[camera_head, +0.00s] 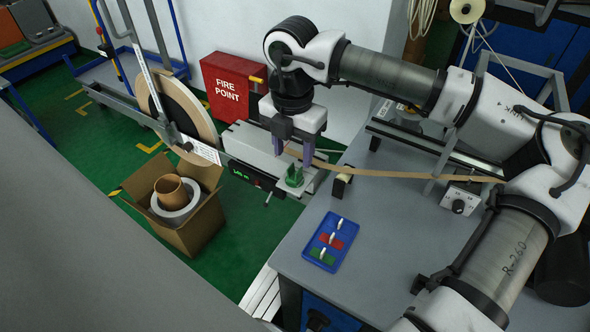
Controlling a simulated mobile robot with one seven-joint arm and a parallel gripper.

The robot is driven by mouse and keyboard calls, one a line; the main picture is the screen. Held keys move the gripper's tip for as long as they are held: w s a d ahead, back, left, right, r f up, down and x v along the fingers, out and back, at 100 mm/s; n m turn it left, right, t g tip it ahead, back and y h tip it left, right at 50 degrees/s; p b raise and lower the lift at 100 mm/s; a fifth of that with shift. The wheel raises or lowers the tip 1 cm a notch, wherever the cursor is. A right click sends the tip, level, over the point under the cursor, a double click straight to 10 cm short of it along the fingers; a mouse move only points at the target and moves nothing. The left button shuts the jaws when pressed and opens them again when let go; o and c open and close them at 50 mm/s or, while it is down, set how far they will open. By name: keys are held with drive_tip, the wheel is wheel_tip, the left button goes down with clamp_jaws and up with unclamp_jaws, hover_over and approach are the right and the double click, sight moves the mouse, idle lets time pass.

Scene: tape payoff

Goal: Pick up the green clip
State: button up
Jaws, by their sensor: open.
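A green clip-like piece (294,176) sits at the right end of the top of a grey box-shaped unit (245,149) with a green digital display. My gripper (293,158) points down over that end of the unit. Its two purple fingers are apart, with a gap between them. The green piece shows just below and between the fingertips, and I cannot tell whether they touch it. A tan tape strip (390,174) runs from near the gripper to the right over the bench. Part of the tape near the fingers is hidden.
A blue tray (312,230) on the grey bench (375,265) holds a red and a green flat piece with small white items. A small control box (459,198) stands to the right. A large tape reel (190,115), a cardboard box (205,222) and a red FIRE POINT box (232,88) are left.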

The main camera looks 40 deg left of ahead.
sight(295, 168)
drive_tip(key=shift+w+d+f+p, duration=0.1)
drive_tip(key=shift+f+p, duration=0.45)
drive_tip(key=shift+f, duration=0.95)
drive_tip(key=shift+w+f+p, duration=0.1)
drive_tip(key=shift+f+p, duration=0.45)
drive_tip(key=shift+f, duration=0.95)
drive_tip(key=shift+c, duration=0.3)
drive_tip(key=c, duration=1)
wheel_tip(295, 168, up, 20)
drive_tip(key=b, duration=0.3)
drive_tip(key=shift+s, duration=0.15)
